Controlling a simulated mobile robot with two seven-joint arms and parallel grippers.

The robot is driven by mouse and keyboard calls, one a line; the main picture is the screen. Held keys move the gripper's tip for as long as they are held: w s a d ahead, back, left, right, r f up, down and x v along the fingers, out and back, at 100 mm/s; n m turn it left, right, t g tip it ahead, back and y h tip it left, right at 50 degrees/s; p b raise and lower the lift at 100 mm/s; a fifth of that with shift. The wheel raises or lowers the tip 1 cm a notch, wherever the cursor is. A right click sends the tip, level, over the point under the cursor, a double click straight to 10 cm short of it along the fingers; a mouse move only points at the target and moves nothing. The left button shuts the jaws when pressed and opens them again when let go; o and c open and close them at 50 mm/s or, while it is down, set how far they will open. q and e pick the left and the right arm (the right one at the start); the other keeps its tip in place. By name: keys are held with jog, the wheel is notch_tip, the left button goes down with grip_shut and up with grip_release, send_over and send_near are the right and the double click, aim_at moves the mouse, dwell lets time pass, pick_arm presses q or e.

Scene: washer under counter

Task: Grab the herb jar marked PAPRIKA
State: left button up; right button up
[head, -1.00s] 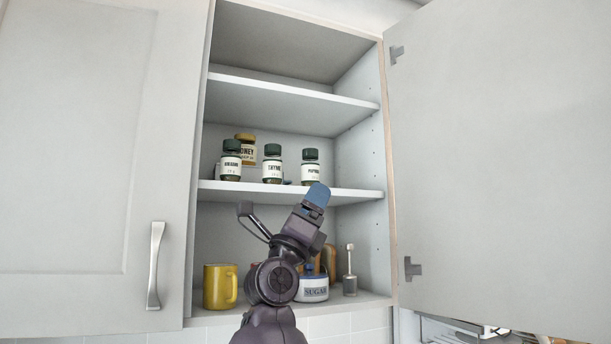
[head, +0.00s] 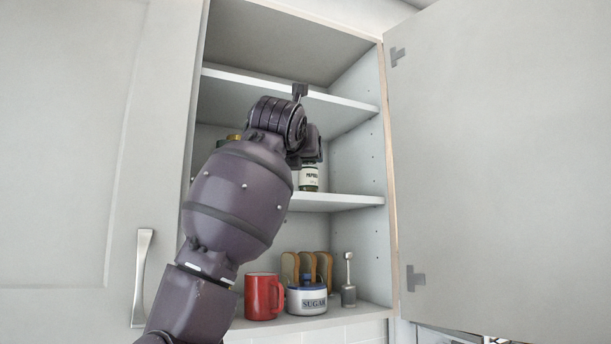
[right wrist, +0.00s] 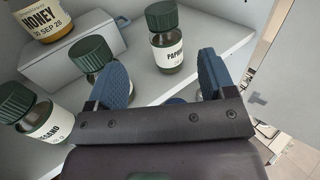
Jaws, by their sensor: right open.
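The PAPRIKA jar (head: 310,178), a clear jar with a dark green lid and white label, stands upright on the middle shelf, its top hidden behind my right arm. In the right wrist view the PAPRIKA jar (right wrist: 168,42) shows ahead, between the lines of my blue fingers. My right gripper (right wrist: 161,60) is open and empty, apart from that jar. In the head view its fingers are hidden behind my arm. My left gripper is not in view.
A green-lidded jar (right wrist: 92,56) stands just past my left-hand finger, its label hidden. An oregano jar (right wrist: 38,118) is at lower left. A honey jar (right wrist: 48,20) stands on a grey block (right wrist: 90,48). Below are a red mug (head: 262,297) and sugar pot (head: 306,300). The open door (head: 500,170) flanks the right.

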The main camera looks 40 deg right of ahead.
aim_at(309, 165)
jog(key=p+x, duration=0.1)
jog(key=x, duration=0.4)
jog(key=shift+w+d+p, duration=0.1)
jog(key=shift+d+p, duration=0.2)
jog(key=shift+p, duration=0.05)
jog(key=shift+w+d+p, duration=0.25)
jog(key=shift+d+p, duration=0.05)
jog(key=shift+d, duration=0.05)
jog(key=p+x, duration=0.1)
jog(key=x, duration=0.2)
jog(key=shift+d+r+p, duration=0.1)
jog(key=shift+d+p, duration=0.25)
jog(key=shift+p, duration=0.05)
jog(key=shift+w+d, duration=0.3)
jog(key=shift+w, duration=0.05)
jog(key=shift+s+a, duration=0.1)
jog(key=shift+c, duration=0.3)
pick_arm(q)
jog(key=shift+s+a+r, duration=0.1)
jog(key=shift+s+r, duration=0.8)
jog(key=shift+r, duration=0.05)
pick_arm(e)
jog(key=c, duration=1)
